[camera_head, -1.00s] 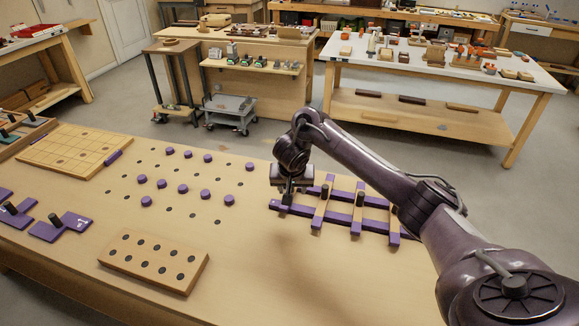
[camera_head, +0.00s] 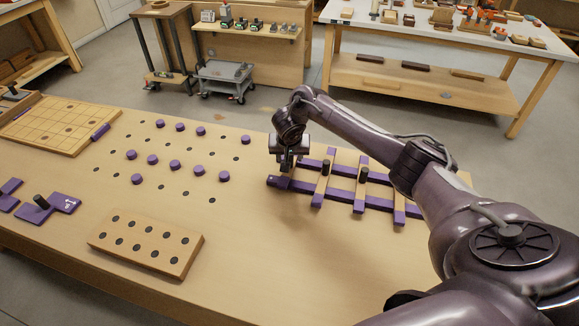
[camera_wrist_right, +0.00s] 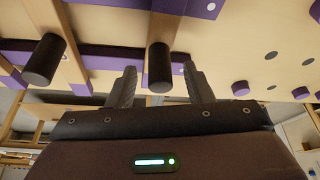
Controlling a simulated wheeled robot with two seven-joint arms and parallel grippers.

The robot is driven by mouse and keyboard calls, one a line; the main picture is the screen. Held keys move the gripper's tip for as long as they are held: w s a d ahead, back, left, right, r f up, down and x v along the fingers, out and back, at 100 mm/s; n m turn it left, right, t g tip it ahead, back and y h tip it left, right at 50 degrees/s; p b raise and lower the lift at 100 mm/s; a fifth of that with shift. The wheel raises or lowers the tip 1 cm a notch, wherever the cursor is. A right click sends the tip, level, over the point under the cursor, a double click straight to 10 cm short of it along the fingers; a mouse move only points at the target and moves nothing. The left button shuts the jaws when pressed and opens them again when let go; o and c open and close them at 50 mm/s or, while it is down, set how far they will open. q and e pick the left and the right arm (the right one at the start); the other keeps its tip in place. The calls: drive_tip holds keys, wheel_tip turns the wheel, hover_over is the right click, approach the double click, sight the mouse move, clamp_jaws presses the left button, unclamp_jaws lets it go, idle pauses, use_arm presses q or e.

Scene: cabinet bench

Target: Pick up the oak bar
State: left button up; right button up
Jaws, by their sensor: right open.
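Several light wood bars with purple front ends lie across two long purple rails at the right of the bench; I take these as oak. The leftmost light bar (camera_head: 321,185) and the middle one (camera_head: 360,190) each carry an upright black peg. My right gripper (camera_head: 287,164) is above the left end of the purple rails, left of the leftmost bar. In the wrist view, its open fingers (camera_wrist_right: 162,86) show on either side of a black peg (camera_wrist_right: 159,65); I cannot tell whether they touch it. Another black peg (camera_wrist_right: 44,60) stands further left. My left gripper is not in view.
A wood block with dark holes (camera_head: 146,240) lies at the front. Several purple pucks (camera_head: 174,165) sit left of the gripper. A gridded wood board (camera_head: 50,127) and a purple piece with a black peg (camera_head: 48,205) lie further left. The front middle bench is clear.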

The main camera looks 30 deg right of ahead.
clamp_jaws()
idle(0.3)
